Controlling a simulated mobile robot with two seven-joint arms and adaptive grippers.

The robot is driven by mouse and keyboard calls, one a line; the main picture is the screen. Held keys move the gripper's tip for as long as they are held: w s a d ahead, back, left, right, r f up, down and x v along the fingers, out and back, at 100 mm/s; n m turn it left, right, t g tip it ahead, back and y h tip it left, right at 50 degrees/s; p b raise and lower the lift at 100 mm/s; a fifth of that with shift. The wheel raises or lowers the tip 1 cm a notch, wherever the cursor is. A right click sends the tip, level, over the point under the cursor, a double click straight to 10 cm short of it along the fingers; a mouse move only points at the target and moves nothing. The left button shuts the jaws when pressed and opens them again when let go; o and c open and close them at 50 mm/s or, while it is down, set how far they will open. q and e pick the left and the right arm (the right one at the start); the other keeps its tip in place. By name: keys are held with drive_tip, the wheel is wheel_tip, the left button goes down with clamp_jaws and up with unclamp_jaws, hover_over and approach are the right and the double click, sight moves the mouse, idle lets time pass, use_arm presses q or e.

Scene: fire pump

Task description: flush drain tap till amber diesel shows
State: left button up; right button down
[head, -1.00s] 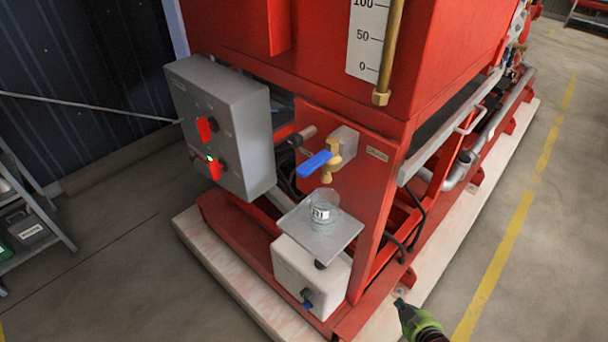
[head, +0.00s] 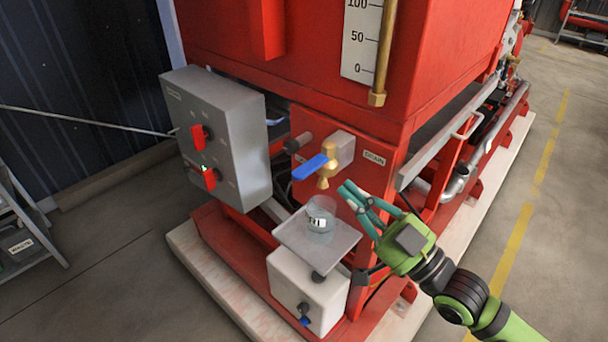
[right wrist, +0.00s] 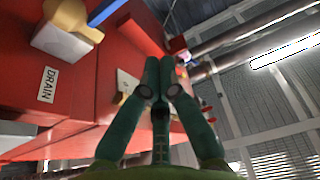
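The brass drain tap (head: 327,176) sits on the red panel beside a DRAIN label (head: 374,159). Its blue lever (head: 309,167) points left and slightly down, across the tap. No stream shows below the spout. A clear glass jar (head: 320,220) with a small label stands on a grey plate (head: 335,248) below the tap; I cannot tell what is in it. My right gripper (head: 343,191) is right of the jar and tap, apart from both. Its teal fingers come together at the tips, empty, as the right wrist view (right wrist: 160,64) also shows. My left gripper is not in view.
A grey control box (head: 216,130) with red switches hangs left of the tap. A white box (head: 300,290) with a blue knob is under the plate. A sight gauge (head: 384,50) is above. A shelf (head: 20,225) stands far left. Clear floor lies right of the skid.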

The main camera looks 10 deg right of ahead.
drive_tip(key=shift+r, duration=0.2)
wheel_tip(320, 180, up, 4)
drive_tip(key=f+p, duration=0.1)
drive_tip(key=p, duration=0.3)
hover_over(310, 167)
drive_tip(key=s, duration=0.4)
drive_tip(key=f, duration=0.2)
drive_tip(key=a+f, duration=0.1)
drive_tip(key=f, duration=0.1)
drive_tip(key=shift+w, duration=0.35)
drive_tip(key=shift+f, duration=0.1)
drive_tip(key=shift+a+f+n+y, duration=0.15)
drive_tip(key=shift+n+y, duration=0.25)
drive_tip(key=shift+n, duration=0.2)
